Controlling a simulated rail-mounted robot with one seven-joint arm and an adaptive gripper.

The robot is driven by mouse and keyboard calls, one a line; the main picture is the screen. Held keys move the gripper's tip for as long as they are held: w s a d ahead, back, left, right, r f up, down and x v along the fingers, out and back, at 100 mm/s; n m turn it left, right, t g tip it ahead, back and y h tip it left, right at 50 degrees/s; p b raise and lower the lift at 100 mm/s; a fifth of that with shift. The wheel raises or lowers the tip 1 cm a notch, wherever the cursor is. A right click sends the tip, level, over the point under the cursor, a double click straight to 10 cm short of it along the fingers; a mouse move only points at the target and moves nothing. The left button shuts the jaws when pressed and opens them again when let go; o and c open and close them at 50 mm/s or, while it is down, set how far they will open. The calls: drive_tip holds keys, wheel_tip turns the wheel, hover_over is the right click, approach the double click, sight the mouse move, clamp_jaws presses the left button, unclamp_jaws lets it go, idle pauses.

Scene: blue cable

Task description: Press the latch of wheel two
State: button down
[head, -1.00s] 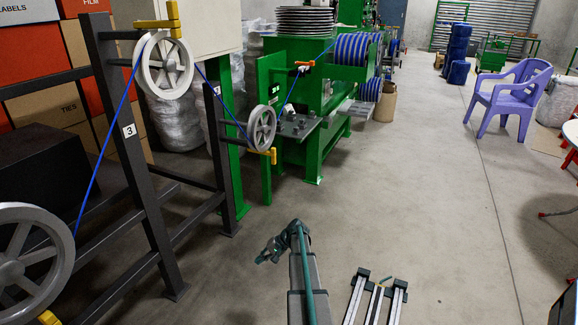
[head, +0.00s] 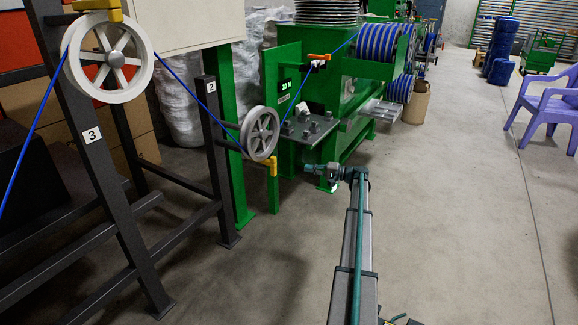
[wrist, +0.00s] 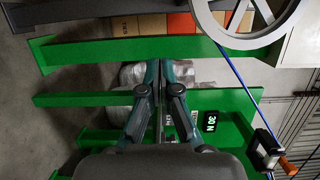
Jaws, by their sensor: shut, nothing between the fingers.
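Wheel two (head: 260,133) is a grey spoked wheel beside the dark post labelled 2, with the blue cable (head: 229,134) running to it. A yellow latch (head: 271,162) sits at its lower right edge. My gripper (head: 308,168) is to the right of the latch in the head view, apart from it in the picture. In the wrist view, my gripper (wrist: 160,64) is shut and empty, its two fingers together. A grey wheel (wrist: 250,22) shows at the top right there, away from the fingers. I cannot make out the latch in that view.
A larger wheel (head: 107,57) hangs by the post labelled 3 (head: 92,136). The green machine (head: 287,83) with a display and an orange-handled clamp (head: 319,57) stands behind my gripper. A purple chair (head: 552,105) is at right. Floor between is clear.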

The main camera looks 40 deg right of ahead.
drive_tip(key=shift+s+a+r, duration=0.15)
drive_tip(key=shift+a+r, duration=0.1)
drive_tip(key=shift+a, duration=0.1)
drive_tip(key=w+a+b, duration=0.2)
drive_tip(key=w+a, duration=0.5)
drive_tip(key=a, duration=0.2)
drive_tip(key=shift+a, duration=0.15)
drive_tip(key=shift+s, duration=0.1)
idle(0.5)
